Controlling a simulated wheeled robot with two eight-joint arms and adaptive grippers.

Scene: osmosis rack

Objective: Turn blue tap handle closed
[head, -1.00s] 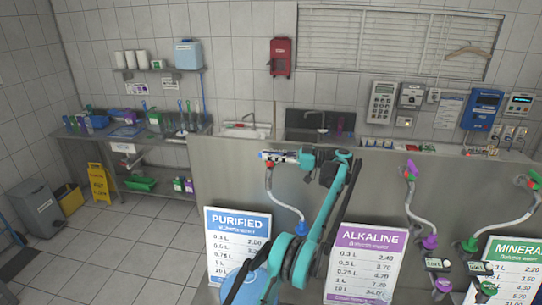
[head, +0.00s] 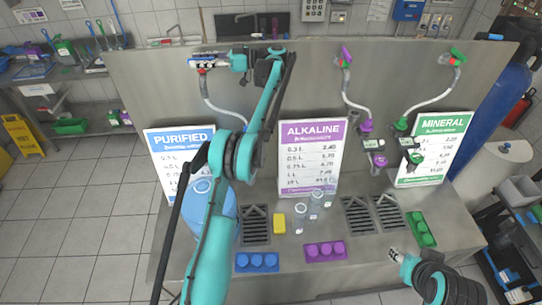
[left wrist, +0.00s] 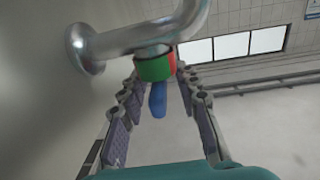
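The blue tap handle (left wrist: 157,100) hangs below a silver pipe (left wrist: 130,40) in the left wrist view, under a green and red collar (left wrist: 155,66). My left gripper (left wrist: 158,125) is open, with one finger on each side of the handle and visible gaps to it. In the head view my left gripper (head: 212,62) is at the top left of the metal panel, at the tap above the PURIFIED sign (head: 182,150); it largely hides the handle there. My right gripper (head: 396,257) is low at the right, above the counter, too small to tell its opening.
A purple tap handle (head: 346,56) and a green tap handle (head: 457,54) sit farther right on the metal panel (head: 290,90). Hoses hang below the taps. Blue (head: 257,262), purple (head: 325,251) and green (head: 421,229) cap holders stand on the counter, with clear bottles between grates.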

